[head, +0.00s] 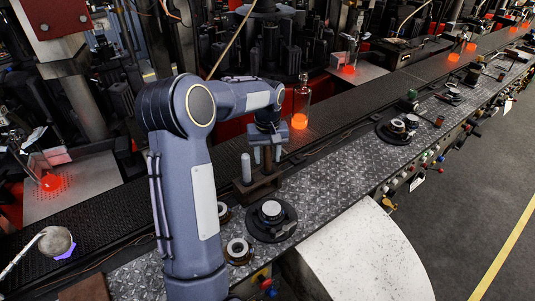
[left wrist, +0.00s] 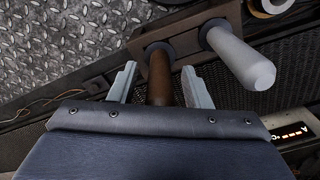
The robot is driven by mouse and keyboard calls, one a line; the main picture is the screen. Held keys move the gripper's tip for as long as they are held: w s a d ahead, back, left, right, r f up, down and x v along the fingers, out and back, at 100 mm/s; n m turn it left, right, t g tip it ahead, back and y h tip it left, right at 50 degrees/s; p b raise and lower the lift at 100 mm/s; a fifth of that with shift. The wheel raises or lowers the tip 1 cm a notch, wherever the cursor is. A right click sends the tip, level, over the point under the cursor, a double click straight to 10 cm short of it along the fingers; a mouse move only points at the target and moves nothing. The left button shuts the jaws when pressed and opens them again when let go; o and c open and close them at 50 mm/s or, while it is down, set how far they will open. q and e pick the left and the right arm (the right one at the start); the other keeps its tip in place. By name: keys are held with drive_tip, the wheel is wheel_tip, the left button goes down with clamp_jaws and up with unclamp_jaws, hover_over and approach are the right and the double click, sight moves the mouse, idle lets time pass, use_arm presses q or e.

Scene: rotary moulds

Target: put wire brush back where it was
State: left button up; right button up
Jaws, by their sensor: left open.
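A brown rack (head: 262,187) stands on the diamond-plate ledge; it also shows in the left wrist view (left wrist: 190,32). A tool with a brown handle (left wrist: 159,78) stands in one hole of the rack, and a grey-handled tool (left wrist: 238,57) stands in the other. The grey handle also shows in the head view (head: 246,168). Neither working end shows, so I cannot tell for sure which is the wire brush. My left gripper (head: 267,153) is open, its fingers (left wrist: 158,82) on either side of the brown handle with gaps visible. My right gripper is not in view.
Black round fittings (head: 271,220) sit on the diamond-plate ledge (head: 340,175). A glass bottle with a glowing base (head: 300,105) stands on the conveyor behind. A grey round-headed tool (head: 56,241) lies at the left. A pale curved cover (head: 370,260) is in front.

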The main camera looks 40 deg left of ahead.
use_arm(q)
wheel_tip(320, 180, up, 12)
drive_tip(key=shift+f, duration=0.1)
drive_tip(key=shift+r, duration=0.55)
drive_tip(key=shift+s+d+r, duration=0.15)
drive_tip(key=shift+s+d, duration=0.05)
drive_tip(key=s+d+f+m+t+h, duration=0.2)
drive_tip(key=s+d+f+m, duration=0.1)
drive_tip(key=s+d, duration=0.7)
drive_tip(key=s+d+f+m+t+h, duration=0.1)
drive_tip(key=s+d+f+m+t, duration=0.2)
drive_tip(key=s+d, duration=0.7)
drive_tip(key=s+m, duration=0.1)
drive_tip(key=s, duration=0.4)
drive_tip(key=shift+f+m+t+h, duration=0.3)
drive_tip(key=shift+m+h, duration=0.1)
